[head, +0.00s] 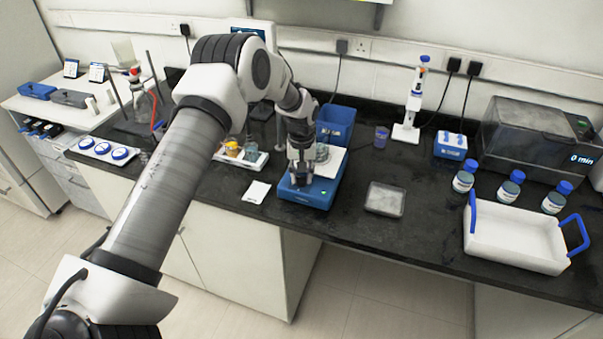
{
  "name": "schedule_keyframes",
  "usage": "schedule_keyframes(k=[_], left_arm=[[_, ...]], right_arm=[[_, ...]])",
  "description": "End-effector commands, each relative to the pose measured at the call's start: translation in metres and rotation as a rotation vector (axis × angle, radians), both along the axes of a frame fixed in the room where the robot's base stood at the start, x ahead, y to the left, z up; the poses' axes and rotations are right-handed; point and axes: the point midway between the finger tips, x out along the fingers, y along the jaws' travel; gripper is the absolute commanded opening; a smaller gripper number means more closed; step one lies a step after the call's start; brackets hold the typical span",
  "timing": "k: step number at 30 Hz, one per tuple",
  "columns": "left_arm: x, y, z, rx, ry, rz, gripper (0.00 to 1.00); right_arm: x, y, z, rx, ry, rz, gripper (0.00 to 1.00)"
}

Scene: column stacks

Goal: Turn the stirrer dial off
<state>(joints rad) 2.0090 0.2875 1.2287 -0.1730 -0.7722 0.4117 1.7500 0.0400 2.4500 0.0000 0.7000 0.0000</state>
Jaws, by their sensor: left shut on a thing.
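The blue stirrer (325,192) with a white top plate stands near the front edge of the black bench. A glass vessel (321,153) stands on its plate, partly behind my gripper. My left gripper (301,178) points down at the front left part of the stirrer, over its blue front panel where the dial sits. The gripper is shut on the dial, which the fingers hide. A small greenish light shows on the front panel. The dial's setting cannot be seen. My right gripper is not in view.
A blue bin (335,124) stands behind. A white tray with blue handles (515,236) and several blue-capped jars (464,178) stand at the right.

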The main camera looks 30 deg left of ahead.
Motion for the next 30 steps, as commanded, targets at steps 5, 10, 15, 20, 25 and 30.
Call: schedule_keyframes(k=[5,10,15,20,25,30], left_arm=[[0.001,0.000,0.001,0.000,-0.002,0.165,0.00],[0.001,0.000,0.002,0.000,-0.002,0.327,0.00],[0.001,0.000,0.002,0.000,-0.002,0.489,0.00],[0.001,0.000,0.002,0.000,-0.002,0.640,0.00],[0.001,0.000,0.002,0.000,-0.002,0.801,0.00],[0.001,0.000,0.002,0.000,-0.002,0.956,0.00]], right_arm=[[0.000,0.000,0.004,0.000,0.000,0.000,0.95],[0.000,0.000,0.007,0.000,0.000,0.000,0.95],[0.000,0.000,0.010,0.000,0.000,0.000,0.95],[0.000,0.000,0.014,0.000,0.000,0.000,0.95],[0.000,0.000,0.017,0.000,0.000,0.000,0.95],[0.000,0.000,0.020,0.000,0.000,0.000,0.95]])
